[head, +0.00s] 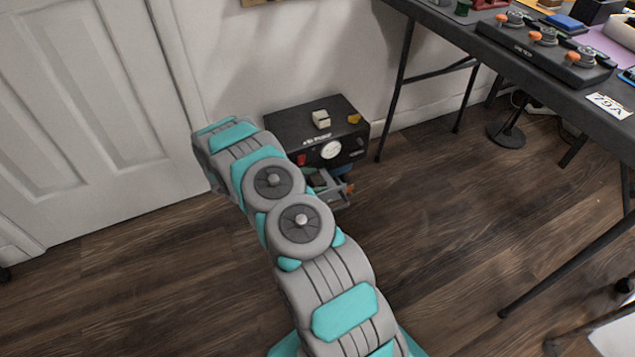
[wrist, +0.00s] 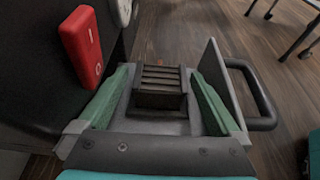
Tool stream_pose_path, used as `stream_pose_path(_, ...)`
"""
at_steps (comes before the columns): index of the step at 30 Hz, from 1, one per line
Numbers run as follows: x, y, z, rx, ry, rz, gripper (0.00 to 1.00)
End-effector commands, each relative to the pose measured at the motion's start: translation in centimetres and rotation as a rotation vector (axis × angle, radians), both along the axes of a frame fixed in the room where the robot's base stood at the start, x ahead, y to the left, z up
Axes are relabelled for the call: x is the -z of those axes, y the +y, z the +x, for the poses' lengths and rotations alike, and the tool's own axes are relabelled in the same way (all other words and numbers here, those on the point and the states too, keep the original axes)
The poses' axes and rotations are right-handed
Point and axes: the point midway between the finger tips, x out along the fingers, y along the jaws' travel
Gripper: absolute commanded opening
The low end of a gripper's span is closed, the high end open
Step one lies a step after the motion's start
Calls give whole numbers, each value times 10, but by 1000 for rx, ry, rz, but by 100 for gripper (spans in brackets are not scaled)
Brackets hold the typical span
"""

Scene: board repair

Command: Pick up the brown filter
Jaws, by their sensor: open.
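The brown filter (wrist: 160,88) is a dark brown ribbed block in the wrist view. It sits upright in a grey open drawer (wrist: 218,62) that sticks out from the front of a black machine (wrist: 38,95). My gripper (wrist: 160,76) is open, its green fingers on the left and right of the filter with visible gaps. Whether the fingertips are level with the filter is hard to tell. In the head view, the drawer (head: 338,197) shows below the machine's front, partly behind my arm. My gripper is mostly hidden there.
A red switch (wrist: 82,44) juts from the machine front close to the left finger. The drawer's dark handle (wrist: 262,98) is on the right. In the head view, the machine (head: 285,122) stands by the wall, with a table (head: 455,28) to the right and clear floor between.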

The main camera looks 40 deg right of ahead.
Motion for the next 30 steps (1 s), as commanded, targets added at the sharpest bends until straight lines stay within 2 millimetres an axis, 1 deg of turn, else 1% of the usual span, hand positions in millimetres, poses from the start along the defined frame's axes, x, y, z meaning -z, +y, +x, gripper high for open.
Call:
stream_pose_path(1,5,-9,-4,4,3,2,100)
stream_pose_path(3,9,-18,-6,3,4,2,100)
stream_pose_path(7,16,-32,-9,2,2,3,100)
stream_pose_path(10,17,-37,-10,0,2,2,100)
stream_pose_path(17,17,-37,-9,0,1,1,100)
stream_pose_path(30,17,-37,-9,1,1,1,50)
